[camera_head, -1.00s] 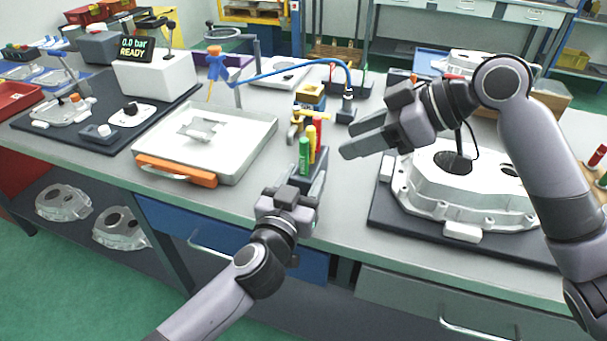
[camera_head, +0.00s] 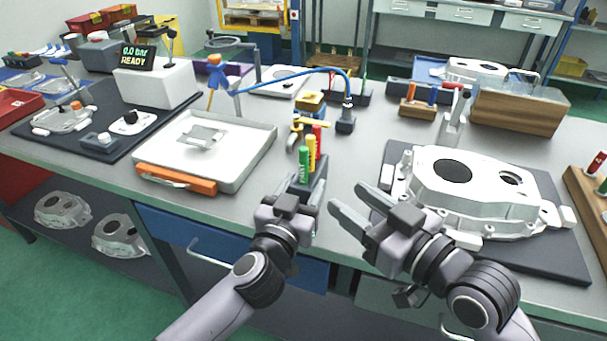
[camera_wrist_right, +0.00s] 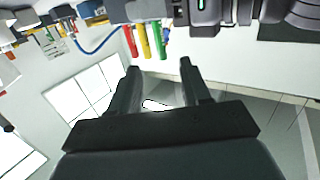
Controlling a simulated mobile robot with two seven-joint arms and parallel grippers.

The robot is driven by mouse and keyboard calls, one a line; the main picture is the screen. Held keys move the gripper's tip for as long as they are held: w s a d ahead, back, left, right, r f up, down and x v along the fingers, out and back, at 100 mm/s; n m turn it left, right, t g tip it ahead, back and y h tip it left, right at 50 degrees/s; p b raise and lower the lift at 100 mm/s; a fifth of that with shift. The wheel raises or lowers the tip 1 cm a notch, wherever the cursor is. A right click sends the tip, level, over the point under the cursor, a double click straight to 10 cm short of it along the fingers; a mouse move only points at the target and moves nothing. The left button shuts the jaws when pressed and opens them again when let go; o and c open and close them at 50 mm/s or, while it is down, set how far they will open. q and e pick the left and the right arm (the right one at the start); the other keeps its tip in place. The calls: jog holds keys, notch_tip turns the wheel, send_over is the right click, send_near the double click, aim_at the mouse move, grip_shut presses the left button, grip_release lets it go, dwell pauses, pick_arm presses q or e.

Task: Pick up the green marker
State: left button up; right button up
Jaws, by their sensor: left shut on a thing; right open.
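The green marker (camera_head: 303,164) stands upright in a small dark marker holder (camera_head: 319,175), beside a yellow marker (camera_head: 311,150) and a red marker (camera_head: 317,133). In the right wrist view the green marker (camera_wrist_right: 161,42) shows at the top, beyond my right fingers. My left gripper (camera_head: 305,188) is shut on the marker holder at the table's front edge, partly hiding it. My right gripper (camera_head: 348,196) is open and empty, just right of the holder and apart from the green marker. It also shows in the right wrist view (camera_wrist_right: 158,72).
A large aluminium casting (camera_head: 425,195) sits on a dark mat right of my right gripper. A white tray (camera_head: 255,145) with an orange handle lies left. A yellow-handled tool (camera_head: 297,128) and a blue hose (camera_head: 290,72) are behind the markers.

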jog(key=s+t, duration=0.1)
send_near(306, 159)
jog(key=x, duration=0.3)
jog(key=shift+m, duration=0.4)
jog(key=x, duration=0.4)
jog(key=shift+w+a, duration=0.4)
jog(key=shift+w, duration=0.2)
grip_shut()
